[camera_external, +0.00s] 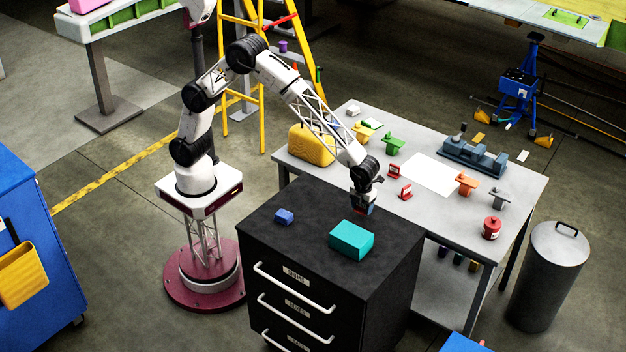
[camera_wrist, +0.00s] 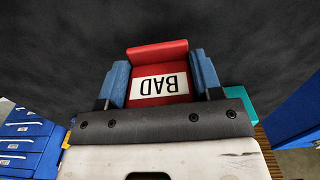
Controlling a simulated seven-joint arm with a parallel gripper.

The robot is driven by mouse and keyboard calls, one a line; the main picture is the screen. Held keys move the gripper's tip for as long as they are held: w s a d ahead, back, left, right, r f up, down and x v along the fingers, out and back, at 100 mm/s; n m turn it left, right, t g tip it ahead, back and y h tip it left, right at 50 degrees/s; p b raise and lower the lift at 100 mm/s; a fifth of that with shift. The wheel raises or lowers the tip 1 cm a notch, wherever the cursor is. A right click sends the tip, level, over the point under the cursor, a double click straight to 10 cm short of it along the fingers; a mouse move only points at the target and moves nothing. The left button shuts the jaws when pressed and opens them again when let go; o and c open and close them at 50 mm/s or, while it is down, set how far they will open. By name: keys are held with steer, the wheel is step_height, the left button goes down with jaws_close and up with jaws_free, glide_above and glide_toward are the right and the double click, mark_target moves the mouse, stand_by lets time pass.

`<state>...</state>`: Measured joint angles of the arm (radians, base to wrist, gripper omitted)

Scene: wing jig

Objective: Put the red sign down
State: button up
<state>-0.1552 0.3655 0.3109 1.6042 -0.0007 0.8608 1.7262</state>
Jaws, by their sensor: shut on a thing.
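In the external view my gripper (camera_external: 361,204) is low over the back right part of the black drawer cabinet (camera_external: 300,222), behind a teal box (camera_external: 351,239). The sign is mostly hidden by the gripper there. The dark cabinet top fills the wrist view behind the sign. I cannot tell whether the sign touches it.
The teal box and a small blue block (camera_external: 284,216) lie on the cabinet top, with bare room between them. The grey table (camera_external: 335,172) behind holds two small red signs (camera_external: 394,171) (camera_external: 405,192), a yellow case (camera_external: 311,146), a red canister (camera_external: 491,228) and a white sheet (camera_external: 432,174).

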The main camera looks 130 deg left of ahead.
mark_target(362, 209)
steer(key=shift+f, duration=0.15)
steer(key=shift+f, duration=1.6)
steer(key=shift+f, duration=0.15)
steer(key=o, duration=0.9)
step_height(362, 209, up, 12)
steer(key=shift+r, duration=0.1)
